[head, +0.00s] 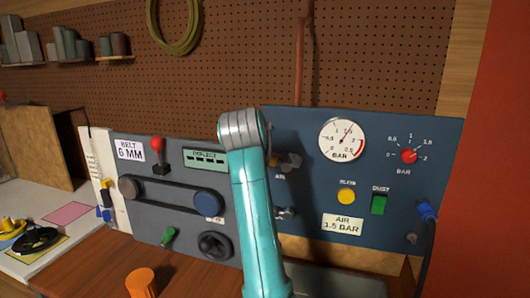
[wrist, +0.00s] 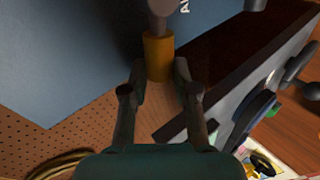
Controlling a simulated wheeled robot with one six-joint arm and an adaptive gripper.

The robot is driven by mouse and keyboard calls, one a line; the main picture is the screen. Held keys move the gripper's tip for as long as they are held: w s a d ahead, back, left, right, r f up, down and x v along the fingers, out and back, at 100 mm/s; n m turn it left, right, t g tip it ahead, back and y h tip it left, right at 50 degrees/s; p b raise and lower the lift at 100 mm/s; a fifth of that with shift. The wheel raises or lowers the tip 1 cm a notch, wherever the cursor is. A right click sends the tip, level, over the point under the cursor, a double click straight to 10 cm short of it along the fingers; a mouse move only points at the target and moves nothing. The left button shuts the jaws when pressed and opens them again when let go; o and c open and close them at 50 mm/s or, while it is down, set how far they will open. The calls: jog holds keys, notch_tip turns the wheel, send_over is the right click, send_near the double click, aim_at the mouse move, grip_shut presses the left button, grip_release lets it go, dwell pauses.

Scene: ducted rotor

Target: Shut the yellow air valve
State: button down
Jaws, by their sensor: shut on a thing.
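In the wrist view the valve's yellow-orange handle (wrist: 158,55) sticks out from a grey body (wrist: 161,8) at the top. My gripper (wrist: 160,74) has one finger on each side of the handle's end and is shut on it. In the head view my gripper is hidden behind my arm.
The blue panel carries a pressure gauge (head: 343,140), a red knob (head: 409,156), a yellow BLEED button (head: 346,196) and a green DUST switch (head: 379,203). A belt panel with a red-topped lever (head: 158,146) stands left. An orange cylinder (head: 141,283) stands in front.

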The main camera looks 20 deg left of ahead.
jog(key=shift+a+f+n+h, duration=0.2)
jog(key=shift+f+n+h, duration=0.4)
jog(key=shift+f+h, duration=0.2)
jog(key=c, duration=0.9)
grip_release()
jog(key=v, duration=1.2)
jog(key=shift+r, duration=0.1)
